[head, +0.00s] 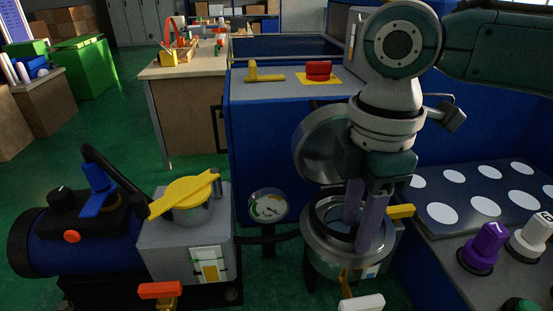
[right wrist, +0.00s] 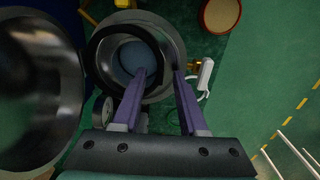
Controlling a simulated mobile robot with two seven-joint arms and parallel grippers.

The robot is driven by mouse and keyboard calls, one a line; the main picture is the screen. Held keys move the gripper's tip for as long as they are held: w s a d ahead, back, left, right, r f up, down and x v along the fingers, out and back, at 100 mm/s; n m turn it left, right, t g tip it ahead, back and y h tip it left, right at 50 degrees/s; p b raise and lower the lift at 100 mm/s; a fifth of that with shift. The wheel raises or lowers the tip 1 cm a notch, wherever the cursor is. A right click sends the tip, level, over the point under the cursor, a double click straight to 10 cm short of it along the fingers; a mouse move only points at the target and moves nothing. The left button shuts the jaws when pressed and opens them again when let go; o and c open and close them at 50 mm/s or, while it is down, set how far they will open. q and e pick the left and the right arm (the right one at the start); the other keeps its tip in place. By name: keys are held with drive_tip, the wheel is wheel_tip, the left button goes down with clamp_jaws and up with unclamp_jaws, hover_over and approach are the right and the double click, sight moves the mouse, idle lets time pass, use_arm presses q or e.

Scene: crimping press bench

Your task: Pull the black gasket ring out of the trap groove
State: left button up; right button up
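The trap is a round silver vessel (head: 318,247) in the lower middle of the head view; its open mouth also shows in the right wrist view (right wrist: 170,42). The black gasket ring (right wrist: 97,52) lies around the mouth, just inside the silver rim, and shows as a dark band in the head view. My right gripper (head: 362,228) points down over the mouth. Its purple fingers (right wrist: 160,76) are apart, one over the opening and one by the right side of the rim. I cannot tell whether either touches the ring. My left gripper is not in view.
A round metal lid (head: 322,142) stands open behind the trap, close to my right wrist. A pressure gauge (head: 268,206) and a grey box with a yellow handle (head: 185,192) stand to the left. A panel with white discs (head: 470,190) and knobs lies right.

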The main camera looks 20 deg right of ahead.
clamp_jaws()
drive_tip(key=shift+r, duration=0.1)
idle(0.5)
